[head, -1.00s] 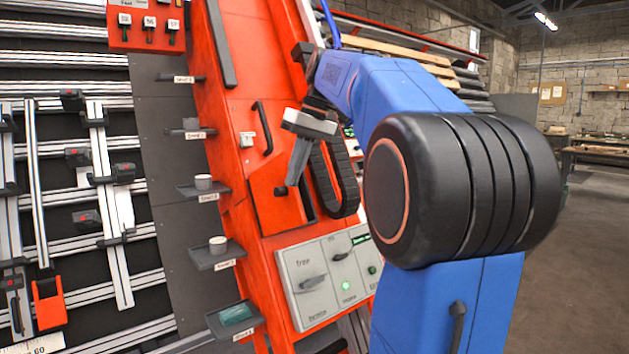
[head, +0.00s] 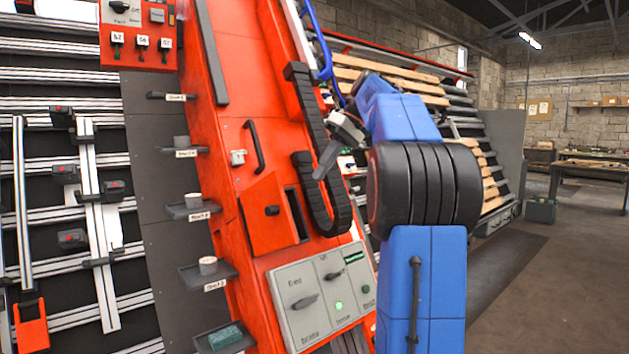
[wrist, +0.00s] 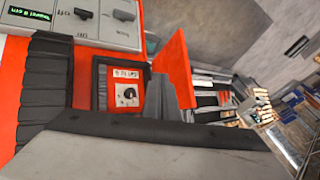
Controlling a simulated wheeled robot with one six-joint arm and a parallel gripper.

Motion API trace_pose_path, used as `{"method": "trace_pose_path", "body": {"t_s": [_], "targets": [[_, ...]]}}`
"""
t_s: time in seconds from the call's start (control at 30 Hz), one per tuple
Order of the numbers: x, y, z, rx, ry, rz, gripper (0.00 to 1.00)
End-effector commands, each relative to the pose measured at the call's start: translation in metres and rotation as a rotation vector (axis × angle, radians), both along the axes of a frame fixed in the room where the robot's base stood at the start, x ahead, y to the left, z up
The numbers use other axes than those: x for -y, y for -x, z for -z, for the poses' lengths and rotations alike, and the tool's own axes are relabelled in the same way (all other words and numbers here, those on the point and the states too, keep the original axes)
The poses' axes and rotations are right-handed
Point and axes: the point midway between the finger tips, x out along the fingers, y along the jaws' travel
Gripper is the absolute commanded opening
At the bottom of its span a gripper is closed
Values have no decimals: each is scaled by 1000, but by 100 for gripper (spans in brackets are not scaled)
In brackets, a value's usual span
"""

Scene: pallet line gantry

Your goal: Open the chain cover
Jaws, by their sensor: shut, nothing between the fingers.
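The chain cover, an orange panel with a black knob (head: 262,222), sits on the sloping orange gantry column in the head view. It stands out from the column, with a dark opening (head: 297,214) along its right side. In the wrist view the orange flap (wrist: 172,55) stands open beside a recess with a dial (wrist: 126,94). My gripper (head: 322,170) is shut and empty, up and to the right of the cover and apart from it in the head view. Its grey finger (wrist: 171,95) overlaps the flap's lower end in the wrist view; contact cannot be told.
A black cable chain (head: 325,205) loops right of the opening. A grey control box (head: 318,298) with a lit green button is below. Small shelves with cups (head: 208,266) jut out at left. Open floor (head: 540,275) lies at right.

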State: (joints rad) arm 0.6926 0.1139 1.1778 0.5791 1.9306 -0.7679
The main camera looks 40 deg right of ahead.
Motion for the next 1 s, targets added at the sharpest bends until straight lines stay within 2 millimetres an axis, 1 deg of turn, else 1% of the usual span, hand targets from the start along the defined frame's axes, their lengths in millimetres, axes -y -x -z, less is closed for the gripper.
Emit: {"method": "trace_pose_path", "body": {"t_s": [0.5, 0.6, 0.7, 0.83, 1.0], "targets": [[-43, -20, 76, -3, -1, -2, 0], [-58, -17, 72, 0, 1, -1, 0], [-69, -16, 72, -1, 2, -1, 0], [-78, -14, 71, -1, 1, 1, 0], [-81, -14, 72, -1, 1, 1, 0]]}}
